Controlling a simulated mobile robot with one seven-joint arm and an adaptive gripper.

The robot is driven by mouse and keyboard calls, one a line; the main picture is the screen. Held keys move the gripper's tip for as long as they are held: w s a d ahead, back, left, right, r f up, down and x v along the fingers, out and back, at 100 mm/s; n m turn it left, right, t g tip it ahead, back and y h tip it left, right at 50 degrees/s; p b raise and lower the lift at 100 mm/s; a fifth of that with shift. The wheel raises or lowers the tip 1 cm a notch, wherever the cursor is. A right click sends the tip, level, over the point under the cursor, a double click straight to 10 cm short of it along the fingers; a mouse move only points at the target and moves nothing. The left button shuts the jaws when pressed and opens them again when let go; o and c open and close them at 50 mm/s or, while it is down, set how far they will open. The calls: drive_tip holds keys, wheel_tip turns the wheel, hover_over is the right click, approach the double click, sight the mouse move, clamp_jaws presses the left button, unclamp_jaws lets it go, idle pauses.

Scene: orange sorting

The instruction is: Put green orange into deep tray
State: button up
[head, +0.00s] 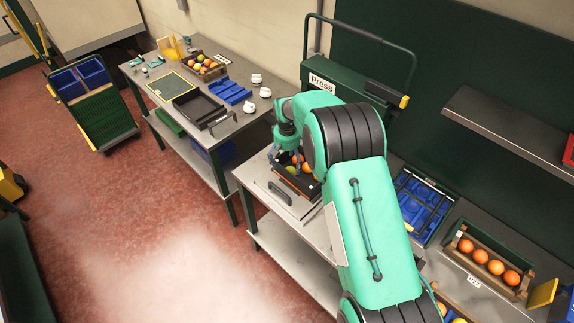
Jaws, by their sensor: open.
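My gripper (281,158) points down at a small dark tray (311,190) on the near grey table, and my own arm hides much of it. The sensed jaws stand open, though the fingers are small and hard to make out. A yellow-green fruit (291,170) shows in that dark tray, close to the gripper; it may be the green orange. An orange fruit (306,168) lies to its right. I cannot tell whether the fingers touch any fruit. A black open tray (186,97) with a handle lies on the far table; which tray is the deep one is unclear.
On the far table are a crate of mixed fruit (222,69), a blue divided tray (231,93), several white cups (265,93) and a green mat (151,85). A wooden crate of oranges (466,245) and a blue bin (417,216) stand at the right.

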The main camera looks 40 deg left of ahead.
drive_tip(key=shift+r+p, duration=0.45)
drive_tip(key=shift+r, duration=1.85)
